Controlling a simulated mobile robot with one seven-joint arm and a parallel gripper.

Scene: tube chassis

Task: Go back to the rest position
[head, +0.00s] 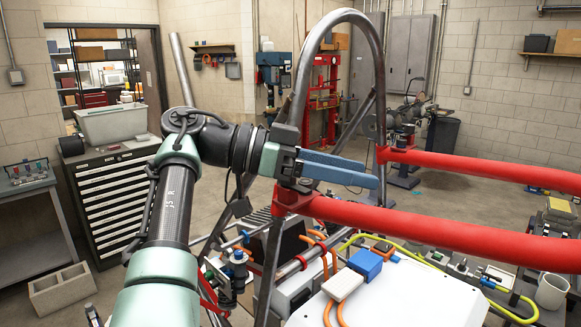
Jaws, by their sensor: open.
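My gripper (373,173) has two long blue fingers and points to the right across the middle of the head view. Its fingers are apart and nothing shows between them. It is in front of the bent grey tube hoop (345,14) of the chassis and just above the near red tube (420,226). I cannot tell whether the fingers touch either tube. My arm comes up from the bottom left and bends at the wrist toward the gripper.
A far red tube (480,168) runs to the right. Below lie a white panel (400,295), a blue block (366,263), orange and yellow hoses, and a white cup (551,291).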

